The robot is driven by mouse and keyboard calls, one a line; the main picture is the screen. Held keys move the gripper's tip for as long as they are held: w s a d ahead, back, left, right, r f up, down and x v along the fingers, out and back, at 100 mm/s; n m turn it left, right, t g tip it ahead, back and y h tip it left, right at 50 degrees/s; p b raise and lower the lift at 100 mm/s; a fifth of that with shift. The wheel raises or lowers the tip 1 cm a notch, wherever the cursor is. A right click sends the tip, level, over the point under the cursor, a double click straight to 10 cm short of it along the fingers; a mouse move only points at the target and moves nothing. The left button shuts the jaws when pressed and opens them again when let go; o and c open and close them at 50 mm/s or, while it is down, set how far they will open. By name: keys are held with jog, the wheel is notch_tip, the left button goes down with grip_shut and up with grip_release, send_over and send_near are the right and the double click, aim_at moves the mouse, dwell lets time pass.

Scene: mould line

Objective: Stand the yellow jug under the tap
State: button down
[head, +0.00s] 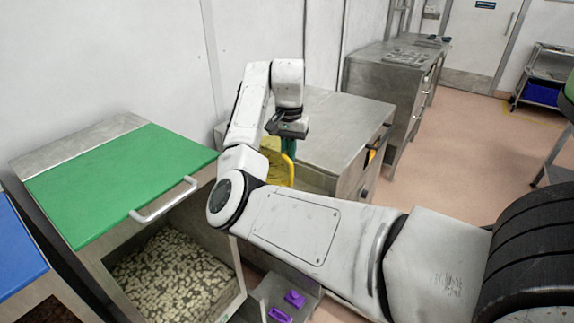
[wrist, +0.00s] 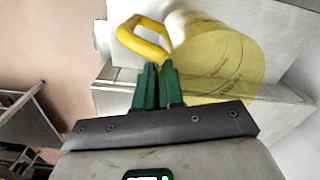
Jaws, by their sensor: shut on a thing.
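The yellow jug (head: 271,158) is see-through, with a solid yellow handle (wrist: 146,38). In the head view it is beside the near end of a steel cabinet, partly hidden by my arm. In the wrist view the jug's body (wrist: 222,68) lies to the right of my gripper's green fingers. My gripper (wrist: 157,68) is shut on the jug at its handle; it also shows in the head view (head: 289,146). I cannot tell whether the jug's base touches anything. I cannot make out a tap in either view.
A bin with a green lid (head: 120,180) and pale pieces inside stands at the left, beside a blue lid (head: 16,246). Purple pieces (head: 286,306) lie on a steel surface below my arm. The steel cabinet top (head: 335,120) is mostly bare. Open floor (head: 440,140) lies to the right.

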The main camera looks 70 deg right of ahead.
jog(key=shift+w+d+f, duration=0.3)
jog(key=shift+f, duration=0.05)
jog(key=shift+d+f+p, duration=0.1)
jog(key=shift+f+p, duration=0.25)
jog(key=shift+f, duration=1.3)
jog(key=shift+f, duration=0.15)
jog(key=c, duration=1.3)
grip_release()
jog(key=shift+o, duration=0.2)
